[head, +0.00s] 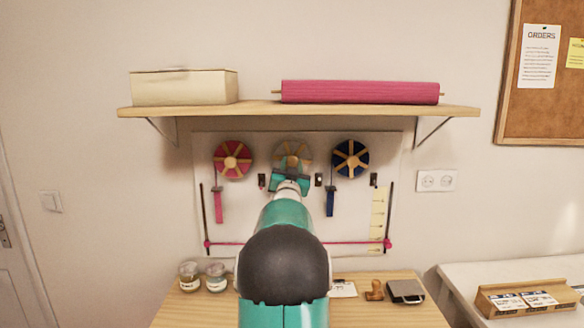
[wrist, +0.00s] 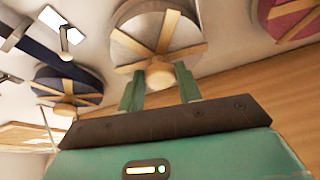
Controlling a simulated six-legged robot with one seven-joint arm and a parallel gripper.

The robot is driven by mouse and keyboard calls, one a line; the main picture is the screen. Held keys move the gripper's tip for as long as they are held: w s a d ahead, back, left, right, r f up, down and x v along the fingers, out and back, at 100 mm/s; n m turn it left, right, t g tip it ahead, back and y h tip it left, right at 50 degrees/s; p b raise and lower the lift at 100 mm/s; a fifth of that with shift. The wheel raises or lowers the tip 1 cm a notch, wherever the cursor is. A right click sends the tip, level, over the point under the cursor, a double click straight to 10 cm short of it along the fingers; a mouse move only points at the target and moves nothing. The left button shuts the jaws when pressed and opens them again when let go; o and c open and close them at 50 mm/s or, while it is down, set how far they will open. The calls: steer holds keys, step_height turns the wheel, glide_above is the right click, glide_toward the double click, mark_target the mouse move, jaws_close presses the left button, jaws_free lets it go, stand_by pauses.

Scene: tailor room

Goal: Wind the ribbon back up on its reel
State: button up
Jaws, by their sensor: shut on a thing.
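The middle reel (head: 292,151), pale grey with wooden spokes, hangs on the wall board between a pink-red reel (head: 232,159) and a dark blue reel (head: 350,159). My gripper (head: 290,178) is at its lower part. In the wrist view, the fingers of my gripper (wrist: 159,84) are around the round wooden knob (wrist: 159,74) on the middle reel (wrist: 124,47). A short red ribbon end (head: 219,206) hangs below the left reel and a blue one (head: 330,203) below the right reel. Any ribbon hanging from the middle reel is hidden behind my arm.
A wooden shelf (head: 260,110) above the reels holds a cream box (head: 184,88) and a pink fabric roll (head: 360,92). A pink cord (head: 345,242) spans the board low down. Below, a wooden table (head: 350,314) bears jars (head: 215,277) and small items.

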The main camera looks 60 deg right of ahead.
steer(key=m+g, duration=0.1)
steer(key=m, duration=0.1)
steer(key=m+g, duration=0.1)
steer(key=m, duration=0.2)
steer(key=m+g, duration=0.2)
steer(key=shift+w+a+r+m, duration=0.15)
steer(key=shift+w+m, duration=0.1)
steer(key=shift+m, duration=0.15)
steer(key=m+g, duration=0.1)
steer(key=m, duration=0.2)
steer(key=m+g+y, duration=0.1)
steer(key=m, duration=0.2)
steer(key=shift+r, duration=0.15)
steer(key=m+y, duration=0.1)
steer(key=m, duration=0.2)
steer(key=m+y, duration=0.1)
steer(key=m, duration=0.1)
steer(key=shift+r+m+g, duration=0.2)
steer(key=shift+m+g, duration=0.2)
steer(key=m+y, duration=0.2)
steer(key=m, duration=0.2)
steer(key=shift+r, duration=0.1)
steer(key=shift+m+t, duration=0.3)
steer(key=o, duration=0.9)
steer(key=shift+o, duration=0.2)
steer(key=v, duration=1.3)
steer(key=shift+a+r, duration=0.25)
steer(key=shift+a, duration=0.05)
